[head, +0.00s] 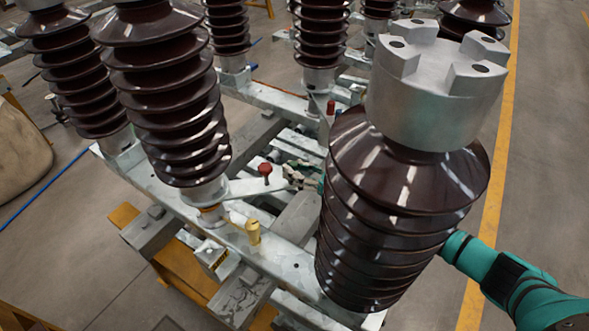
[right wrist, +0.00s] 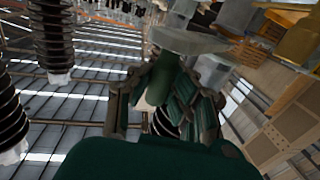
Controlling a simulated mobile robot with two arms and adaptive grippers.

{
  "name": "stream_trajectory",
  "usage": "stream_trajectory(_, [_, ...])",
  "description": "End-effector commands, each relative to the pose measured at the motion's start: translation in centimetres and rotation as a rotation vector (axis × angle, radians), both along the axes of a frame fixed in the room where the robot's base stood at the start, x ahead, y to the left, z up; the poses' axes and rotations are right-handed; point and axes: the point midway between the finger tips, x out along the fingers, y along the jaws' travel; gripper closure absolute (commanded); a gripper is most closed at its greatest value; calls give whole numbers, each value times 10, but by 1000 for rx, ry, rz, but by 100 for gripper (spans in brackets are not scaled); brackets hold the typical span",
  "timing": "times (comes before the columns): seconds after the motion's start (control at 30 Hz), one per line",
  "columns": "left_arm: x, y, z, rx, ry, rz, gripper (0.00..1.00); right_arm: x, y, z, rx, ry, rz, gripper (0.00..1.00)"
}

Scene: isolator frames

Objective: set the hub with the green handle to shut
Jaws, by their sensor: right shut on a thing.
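My right gripper (head: 299,174) is partly behind the large front insulator in the head view, at the frame between the insulators. In the right wrist view, its two fingers (right wrist: 165,98) close around a green handle (right wrist: 160,80), which stands under a pale grey metal part. The hub of this handle cannot be made out clearly, and its setting cannot be read. In the head view the green handle is hidden or too small to tell from the gripper. My left gripper is not in view.
A red knob (head: 265,169) stands just left of the gripper, a yellow knob (head: 253,232) nearer the front, and a red handle (head: 330,108) farther back. Brown ribbed insulators (head: 165,95) crowd around; the large front one (head: 400,205) hides part of my right arm.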

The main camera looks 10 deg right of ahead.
Motion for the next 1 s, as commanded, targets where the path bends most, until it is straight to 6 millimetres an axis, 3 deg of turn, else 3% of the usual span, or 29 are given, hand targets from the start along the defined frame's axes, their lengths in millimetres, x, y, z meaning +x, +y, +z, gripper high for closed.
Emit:
stream_trajectory(0.17, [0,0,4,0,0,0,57,-4,0,1,0,2,0,100])
stream_trajectory(0.33, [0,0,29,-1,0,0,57,-35,4,4,1,9,2,100])
stream_trajectory(0.5, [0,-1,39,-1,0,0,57,-57,8,1,0,6,-1,100])
stream_trajectory(0.8, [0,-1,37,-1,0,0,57,-58,7,-1,-2,2,-4,100])
stream_trajectory(0.83, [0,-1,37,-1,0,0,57,-58,7,-1,-2,2,-4,89])
stream_trajectory(1.0, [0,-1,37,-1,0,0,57,-57,7,-1,-2,2,-4,66])
